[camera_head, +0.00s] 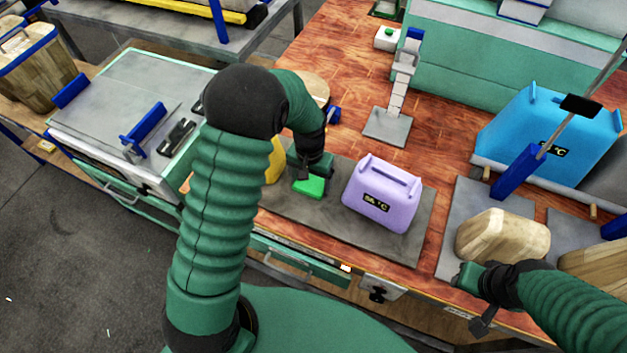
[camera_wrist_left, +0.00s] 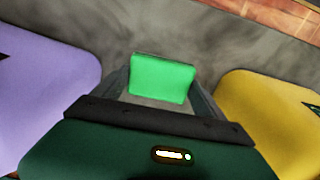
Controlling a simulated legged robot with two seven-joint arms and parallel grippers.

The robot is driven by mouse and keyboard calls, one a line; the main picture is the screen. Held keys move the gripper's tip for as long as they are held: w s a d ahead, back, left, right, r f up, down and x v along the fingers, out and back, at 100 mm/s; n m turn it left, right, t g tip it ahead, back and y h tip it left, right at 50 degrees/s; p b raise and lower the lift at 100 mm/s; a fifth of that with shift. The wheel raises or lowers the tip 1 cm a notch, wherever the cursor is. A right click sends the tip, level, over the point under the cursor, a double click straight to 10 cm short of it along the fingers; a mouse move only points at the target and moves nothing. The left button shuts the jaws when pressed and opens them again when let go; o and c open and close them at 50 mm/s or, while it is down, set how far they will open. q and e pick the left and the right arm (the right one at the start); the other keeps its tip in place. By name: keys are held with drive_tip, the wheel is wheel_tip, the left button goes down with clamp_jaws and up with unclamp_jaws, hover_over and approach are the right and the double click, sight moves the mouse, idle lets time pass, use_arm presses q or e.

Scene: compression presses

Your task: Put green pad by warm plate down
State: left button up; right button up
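The bright green pad (camera_head: 309,187) is at my left gripper (camera_head: 308,178), over the dark grey plate (camera_head: 335,222) between a purple container and a yellow one. In the left wrist view the pad (camera_wrist_left: 163,78) sits between the two fingers (camera_wrist_left: 160,95), which appear to touch its sides. I cannot tell whether the pad rests on the plate or is held just above it. My right gripper (camera_head: 478,300) is at the lower right, near the table's front edge, and its fingers do not show clearly.
The purple container (camera_head: 383,195) with a temperature label stands right of the pad; the yellow one (camera_head: 274,160) is close on its left. A beige container (camera_head: 502,237) stands near my right gripper. A blue container (camera_head: 550,130) is behind it. Bare wooden tabletop (camera_head: 345,75) lies behind.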

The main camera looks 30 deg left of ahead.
sight(317, 185)
use_arm(q)
drive_tip(key=o, duration=0.4)
drive_tip(key=shift+s+a+f, duration=0.1)
drive_tip(key=shift+a+f, duration=0.05)
drive_tip(key=shift+a, duration=0.75)
drive_tip(key=shift+d, duration=0.25)
drive_tip(key=shift+d+r, duration=0.25)
drive_tip(key=shift+d, duration=0.35)
drive_tip(key=shift+d+r, duration=0.2)
drive_tip(key=shift+d, duration=0.35)
drive_tip(key=r, duration=0.1)
drive_tip(key=d+r, duration=0.1)
drive_tip(key=r, duration=0.1)
wheel_tip(317, 185, up, 8)
drive_tip(key=a, duration=0.3)
drive_tip(key=shift+s+d+f+m+t, duration=0.1)
drive_tip(key=shift+s+d+f+t, duration=0.5)
drive_tip(key=shift+s, duration=1.55)
drive_tip(key=shift+s+d+r+m+t, duration=0.1)
drive_tip(key=shift+s+d+t, duration=0.15)
drive_tip(key=shift+s+d, duration=1.4)
drive_tip(key=shift+s+d+f+m+t, duration=0.1)
drive_tip(key=shift+s+d+f+t, duration=0.3)
drive_tip(key=shift+s, duration=2.25)
use_arm(e)
drive_tip(key=shift+s+r, duration=0.15)
drive_tip(key=shift+r, duration=0.15)
